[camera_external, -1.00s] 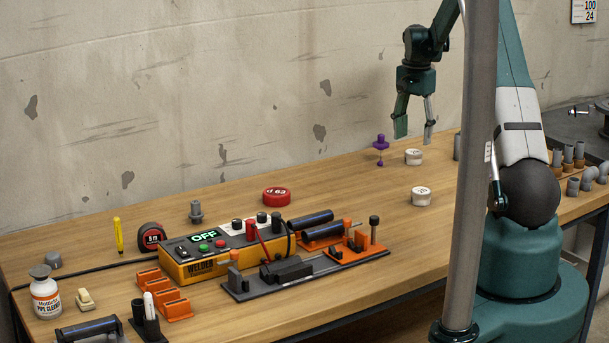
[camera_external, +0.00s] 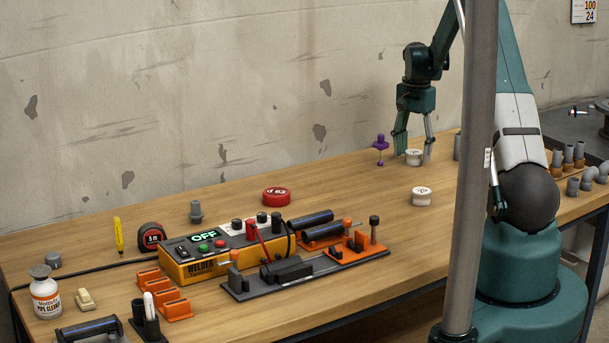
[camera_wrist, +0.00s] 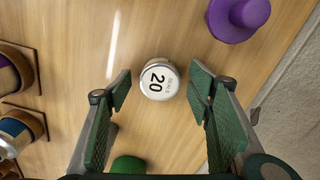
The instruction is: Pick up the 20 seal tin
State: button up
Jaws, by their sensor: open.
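The 20 seal tin (camera_wrist: 159,79) is a small round white tin with "20" on its lid. In the wrist view it lies between my open fingers, nearer the far end of them. In the external view the tin (camera_external: 414,157) stands upright on the table near the back. My gripper (camera_external: 414,158) points down with one finger on each side of the tin. The gripper also shows in the wrist view (camera_wrist: 160,92), open, with gaps between the tin and both fingers. A second white tin (camera_external: 421,196) stands nearer the front; its label is too small to read.
A purple fitting (camera_external: 381,148) stands close left of the gripper; it shows in the wrist view (camera_wrist: 238,16) beyond the right finger. A green object (camera_wrist: 128,165) lies near the wrist. A red tin (camera_external: 277,196) and the welder (camera_external: 215,255) are farther left. The wall is close behind.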

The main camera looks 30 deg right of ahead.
jog(key=shift+f, duration=0.45)
jog(key=c, duration=1)
